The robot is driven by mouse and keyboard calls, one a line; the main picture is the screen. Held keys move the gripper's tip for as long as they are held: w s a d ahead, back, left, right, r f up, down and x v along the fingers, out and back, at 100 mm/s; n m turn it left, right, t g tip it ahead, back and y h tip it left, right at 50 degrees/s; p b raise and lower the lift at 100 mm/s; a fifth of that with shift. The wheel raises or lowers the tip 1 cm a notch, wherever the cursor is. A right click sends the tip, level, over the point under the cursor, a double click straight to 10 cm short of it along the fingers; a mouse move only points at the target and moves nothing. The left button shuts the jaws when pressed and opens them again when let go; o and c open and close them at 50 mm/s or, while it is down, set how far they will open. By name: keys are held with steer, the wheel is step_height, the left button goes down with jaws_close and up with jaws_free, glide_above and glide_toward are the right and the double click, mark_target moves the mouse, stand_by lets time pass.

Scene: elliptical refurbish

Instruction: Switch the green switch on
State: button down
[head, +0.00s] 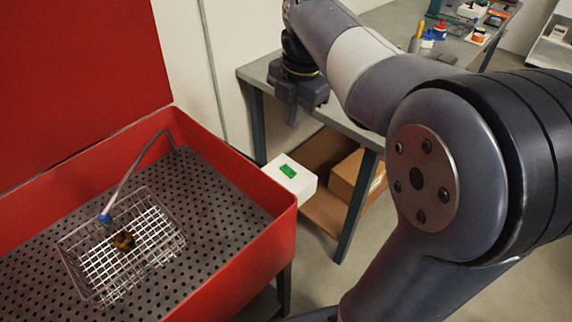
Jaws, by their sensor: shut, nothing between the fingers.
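The green switch (288,171) is a small green rectangle on top of a white box (300,184). The box is fixed at or beside the right end of a red parts washer (283,208). Whether the switch is on or off cannot be told. My gripper (293,121) points down above and slightly right of the switch in the picture, in front of the grey table's edge. Its fingers are shut and empty. It appears apart from the switch, with a gap between them.
A wire basket (82,243) with a small brown part (123,240) sits in the washer under a hose (135,165). The raised red lid (75,65) stands behind. A grey table (262,72) holds bottles at its far end; cardboard boxes (352,173) lie below it.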

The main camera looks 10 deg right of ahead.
mark_target(285, 168)
stand_by(0.3)
steer(key=f, duration=0.4)
steer(key=w+f+b, duration=0.1)
steer(key=f, duration=0.4)
steer(key=a+f, duration=0.1)
steer(key=f, duration=0.3)
steer(key=shift+w+f, duration=0.3)
steer(key=shift+f, duration=0.1)
steer(key=shift+a+p, duration=0.1)
steer(key=shift+p, duration=0.2)
steer(key=shift+w+f+g, duration=0.1)
steer(key=shift+f+g, duration=0.15)
steer(key=shift+g, duration=0.05)
steer(key=shift+s+d+r, duration=0.15)
steer(key=shift+s+d, duration=0.3)
steer(key=shift+s, duration=0.25)
steer(key=shift+r, duration=0.1)
